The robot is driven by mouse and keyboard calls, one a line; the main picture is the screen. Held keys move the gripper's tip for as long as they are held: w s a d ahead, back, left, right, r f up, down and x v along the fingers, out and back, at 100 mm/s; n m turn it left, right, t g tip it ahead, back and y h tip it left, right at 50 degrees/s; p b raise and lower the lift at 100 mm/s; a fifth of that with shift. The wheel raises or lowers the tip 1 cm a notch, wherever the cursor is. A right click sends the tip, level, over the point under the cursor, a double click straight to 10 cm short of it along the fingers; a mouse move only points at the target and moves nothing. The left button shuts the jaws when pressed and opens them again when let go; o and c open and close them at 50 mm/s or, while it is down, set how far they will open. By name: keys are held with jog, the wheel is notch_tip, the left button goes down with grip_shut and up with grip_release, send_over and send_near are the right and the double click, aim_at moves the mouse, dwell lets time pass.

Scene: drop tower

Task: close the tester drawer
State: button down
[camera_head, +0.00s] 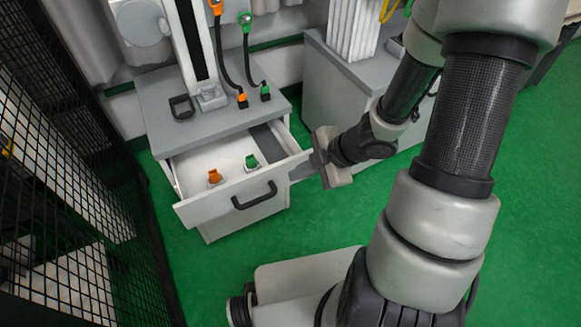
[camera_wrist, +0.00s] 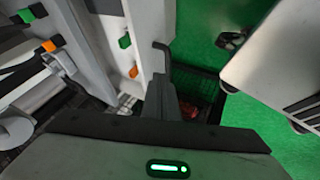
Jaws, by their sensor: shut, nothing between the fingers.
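The tester drawer (camera_head: 222,204) is pulled out of the grey tester cabinet (camera_head: 205,130); its white front with a black handle (camera_head: 255,196) faces my body. An orange piece (camera_head: 215,177) and a green piece (camera_head: 251,162) sit inside it. My gripper (camera_head: 293,175) is shut and empty at the right end of the drawer front. In the wrist view, the fingers (camera_wrist: 163,82) reach up to the drawer front (camera_wrist: 148,35), close to the handle (camera_wrist: 162,52). Whether they touch the front, I cannot tell.
Orange (camera_head: 242,99) and green (camera_head: 265,91) plugs stand on the cabinet top beside a column, near a dark bracket (camera_head: 181,106). A second grey cabinet (camera_head: 325,85) stands to the right. A black mesh fence (camera_head: 75,160) runs along the left. Green floor is clear in front of the drawer.

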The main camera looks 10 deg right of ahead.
jog(key=b, duration=0.4)
send_near(265, 176)
notch_tip(265, 176, down, 4)
jog(key=s, duration=0.3)
jog(key=w, duration=0.1)
jog(key=w+a, duration=0.1)
jog(key=w, duration=0.1)
jog(key=w+a, duration=0.1)
jog(key=shift+w+r, duration=0.2)
